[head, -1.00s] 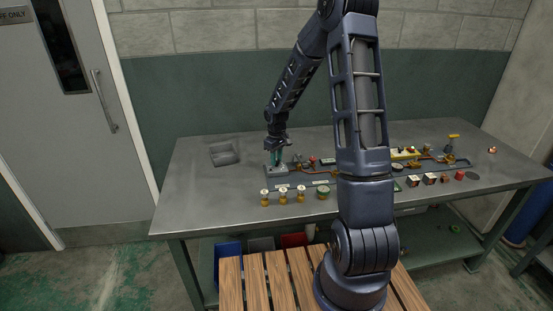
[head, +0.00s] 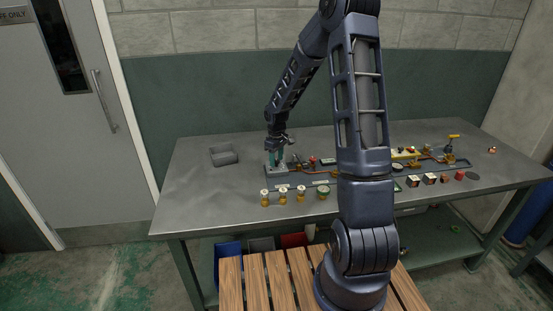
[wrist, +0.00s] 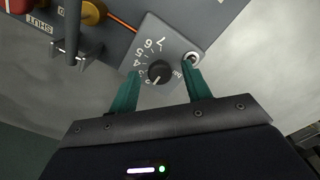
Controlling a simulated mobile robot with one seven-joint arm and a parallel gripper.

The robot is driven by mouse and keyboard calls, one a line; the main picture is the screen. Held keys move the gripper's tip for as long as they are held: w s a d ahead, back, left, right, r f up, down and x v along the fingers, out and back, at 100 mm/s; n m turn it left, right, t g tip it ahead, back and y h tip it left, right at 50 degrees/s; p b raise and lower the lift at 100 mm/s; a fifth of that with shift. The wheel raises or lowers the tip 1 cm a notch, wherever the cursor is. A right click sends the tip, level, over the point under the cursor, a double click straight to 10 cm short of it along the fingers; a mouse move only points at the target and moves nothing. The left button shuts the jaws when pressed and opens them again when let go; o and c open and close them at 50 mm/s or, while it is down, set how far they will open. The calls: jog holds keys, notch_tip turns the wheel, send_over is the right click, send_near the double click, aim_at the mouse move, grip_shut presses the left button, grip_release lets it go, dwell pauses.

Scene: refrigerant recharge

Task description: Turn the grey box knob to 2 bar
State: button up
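The grey box (head: 278,172) sits on the bench at its left part, under my gripper (head: 275,158). In the wrist view the grey box (wrist: 168,48) shows a printed scale; digits such as 4, 5, 6 and 7 are legible. Its round black knob (wrist: 159,71) has a light pointer mark toward the picture's lower edge; I cannot read the exact value. My gripper (wrist: 162,70) is open, with one teal finger on each side of the knob and visible gaps between. The low digits are partly hidden by the left finger.
A brass fitting with an orange line (wrist: 94,12) and a grey bracket (wrist: 75,48) stand beside the box. Several gauges and brass valves line the bench front. A grey tray (head: 224,159) lies left; bench (head: 195,190) around it is clear.

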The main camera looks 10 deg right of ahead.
aim_at(277, 160)
notch_tip(277, 160, up, 11)
dwell(0.7)
jog(key=shift+f, duration=0.1)
jog(key=s+d+r+m+t, duration=0.2)
jog(key=s+d+r+m, duration=0.3)
jog(key=s+r, duration=1)
jog(key=s+d+r+m+t, duration=0.1)
jog(key=s+d+m, duration=0.1)
jog(key=s, duration=0.7)
jog(key=s+d+r+m+t, duration=0.1)
jog(key=s+d+r+m, duration=0.1)
jog(key=s, duration=0.7)
jog(key=shift+s+d+r+t, duration=0.25)
jog(key=shift+s+d+t, duration=0.05)
jog(key=shift+d, duration=0.45)
dwell(0.6)
